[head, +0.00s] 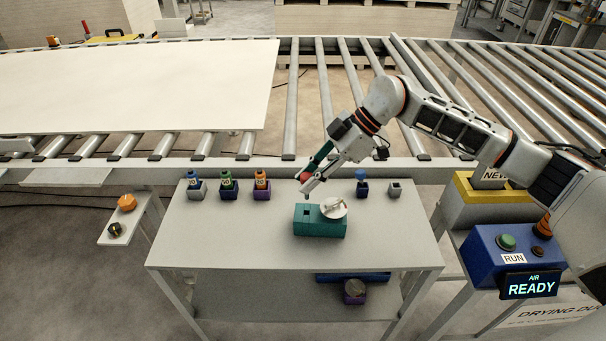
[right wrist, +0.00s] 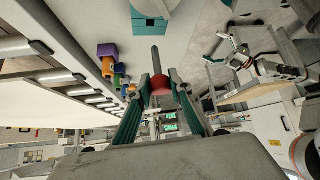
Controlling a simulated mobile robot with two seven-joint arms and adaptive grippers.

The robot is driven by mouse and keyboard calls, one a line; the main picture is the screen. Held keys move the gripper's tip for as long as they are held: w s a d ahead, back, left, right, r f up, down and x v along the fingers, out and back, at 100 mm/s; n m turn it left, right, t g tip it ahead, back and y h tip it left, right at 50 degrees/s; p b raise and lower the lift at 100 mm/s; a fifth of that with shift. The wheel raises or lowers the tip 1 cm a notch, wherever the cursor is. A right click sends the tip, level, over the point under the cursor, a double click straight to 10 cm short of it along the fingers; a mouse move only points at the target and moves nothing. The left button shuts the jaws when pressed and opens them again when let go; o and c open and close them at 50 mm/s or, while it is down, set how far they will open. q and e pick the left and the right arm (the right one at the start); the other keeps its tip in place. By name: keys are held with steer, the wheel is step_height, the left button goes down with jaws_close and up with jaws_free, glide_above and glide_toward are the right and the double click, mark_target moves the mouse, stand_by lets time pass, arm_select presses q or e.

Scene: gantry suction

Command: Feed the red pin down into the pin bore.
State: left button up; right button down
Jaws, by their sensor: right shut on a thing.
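My right gripper (head: 305,187) is shut on the red pin (right wrist: 160,86). In the right wrist view the pin's red part is between the fingers and its grey shank sticks out past the fingertips. In the head view only a bit of red (head: 306,176) shows between the fingers. The teal block (head: 320,227) stands on the table below, apart from the gripper. A dark square opening (head: 307,212) is in its top, left of a pale round disc (head: 333,207). The shank points towards the block in the right wrist view.
Several small holders with coloured plugs stand along the grey table's (head: 245,235) back edge, including an orange plug (head: 260,179) and a blue plug (head: 360,176). A blue control box (head: 490,262) is at right. The roller conveyor (head: 325,90) lies behind. The table's front left is clear.

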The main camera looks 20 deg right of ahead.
mark_target(299, 214)
steer(key=shift+f, duration=0.15)
stand_by(0.3)
steer(key=shift+p, duration=0.45)
steer(key=shift+f, duration=0.2)
step_height(299, 214, down, 3)
steer(key=shift+f, duration=0.3)
steer(key=shift+f+b, duration=0.15)
steer(key=shift+b, duration=0.15)
steer(key=shift+f+b, duration=0.6)
steer(key=shift+f, duration=2)
steer(key=c, duration=1.7)
jaws_free()
